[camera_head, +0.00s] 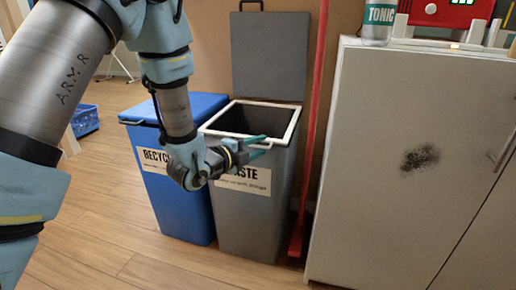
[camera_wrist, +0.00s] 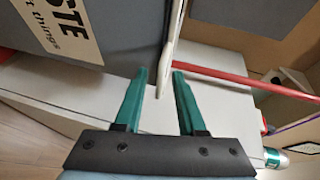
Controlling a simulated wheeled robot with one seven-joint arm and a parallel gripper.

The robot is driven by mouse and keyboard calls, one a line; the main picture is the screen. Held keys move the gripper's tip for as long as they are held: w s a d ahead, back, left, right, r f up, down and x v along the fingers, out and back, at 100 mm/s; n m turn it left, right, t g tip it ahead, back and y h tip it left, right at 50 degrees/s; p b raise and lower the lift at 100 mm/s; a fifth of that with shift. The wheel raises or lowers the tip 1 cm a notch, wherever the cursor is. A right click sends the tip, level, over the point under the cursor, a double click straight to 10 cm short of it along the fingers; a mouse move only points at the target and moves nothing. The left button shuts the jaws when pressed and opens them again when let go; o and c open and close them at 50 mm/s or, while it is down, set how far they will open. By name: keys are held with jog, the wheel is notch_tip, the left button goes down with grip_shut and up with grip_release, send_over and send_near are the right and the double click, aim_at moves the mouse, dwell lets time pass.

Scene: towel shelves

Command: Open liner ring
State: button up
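The white liner ring (camera_head: 294,122) sits around the mouth of the grey waste bin (camera_head: 285,185). In the head view it lies flat on the rim. My gripper (camera_head: 265,140) is at the front right part of the ring. In the wrist view the gripper (camera_wrist: 164,78) is open, and the pale edge of the ring (camera_wrist: 172,45) runs between its two green fingers. I cannot tell whether a finger touches it. The bin's grey lid (camera_head: 268,55) stands upright behind the mouth.
A blue recycling bin (camera_head: 178,200) with its lid shut stands close on the left. A red pole (camera_head: 308,140) and a white cabinet (camera_head: 370,210) stand close on the right. A tonic bottle (camera_head: 379,20) is on the cabinet top. The wooden floor (camera_head: 110,235) in front is clear.

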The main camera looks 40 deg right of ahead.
jog(key=shift+d, duration=0.1)
grip_shut()
dwell(0.3)
dwell(1.1)
